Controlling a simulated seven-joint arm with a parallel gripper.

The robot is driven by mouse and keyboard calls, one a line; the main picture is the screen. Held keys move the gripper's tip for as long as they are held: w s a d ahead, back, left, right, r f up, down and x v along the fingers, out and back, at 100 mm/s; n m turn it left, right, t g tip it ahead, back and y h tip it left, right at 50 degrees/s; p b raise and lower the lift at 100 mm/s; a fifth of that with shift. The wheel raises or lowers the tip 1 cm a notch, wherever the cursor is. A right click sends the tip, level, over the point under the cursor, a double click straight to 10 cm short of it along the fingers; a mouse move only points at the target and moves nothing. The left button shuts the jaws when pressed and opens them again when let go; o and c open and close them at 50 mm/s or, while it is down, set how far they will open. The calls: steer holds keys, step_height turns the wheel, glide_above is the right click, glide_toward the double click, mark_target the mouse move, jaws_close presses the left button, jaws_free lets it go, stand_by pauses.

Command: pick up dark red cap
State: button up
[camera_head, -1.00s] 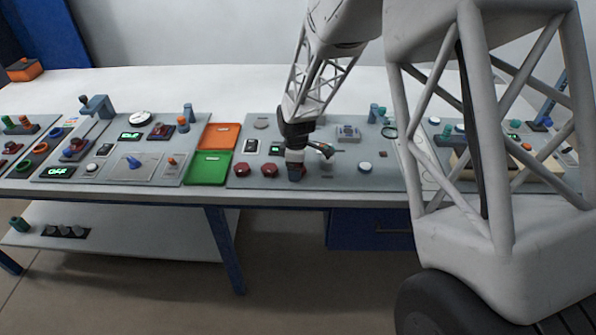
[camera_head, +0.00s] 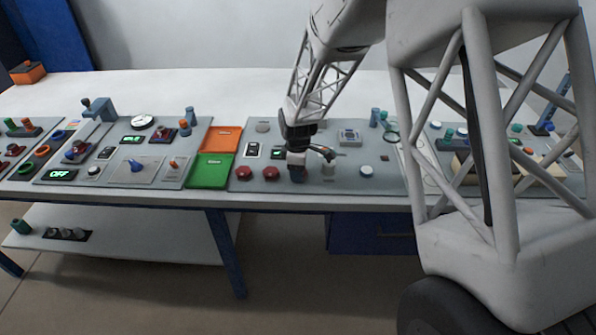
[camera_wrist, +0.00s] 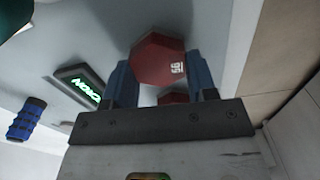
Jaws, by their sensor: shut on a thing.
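My gripper (camera_head: 297,172) is low over the control panel in the head view, just right of two red caps, the left one (camera_head: 244,173) and the right one (camera_head: 271,173). In the wrist view its two blue fingers (camera_wrist: 162,82) are shut on a dark red, many-sided cap (camera_wrist: 158,60) with a white mark on its face. A second red cap (camera_wrist: 172,98) shows partly between the fingers, cut off by the gripper body. In the head view the held cap is hidden or too small to make out.
A green tray (camera_head: 208,172) and an orange tray (camera_head: 222,140) lie left of the gripper. A lit display (camera_wrist: 80,86) and a blue ribbed knob (camera_wrist: 27,119) show in the wrist view.

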steer(key=shift+r, duration=0.6)
step_height(320, 180, up, 2)
steer(key=shift+r, duration=0.1)
steer(key=s+d, duration=0.2)
steer(key=s, duration=0.5)
steer(key=s+d+r, duration=0.1)
steer(key=s+d, duration=0.1)
steer(key=s, duration=0.6)
steer(key=shift+s+d+r, duration=0.15)
steer(key=shift+d+r, duration=0.05)
steer(key=shift+d, duration=0.1)
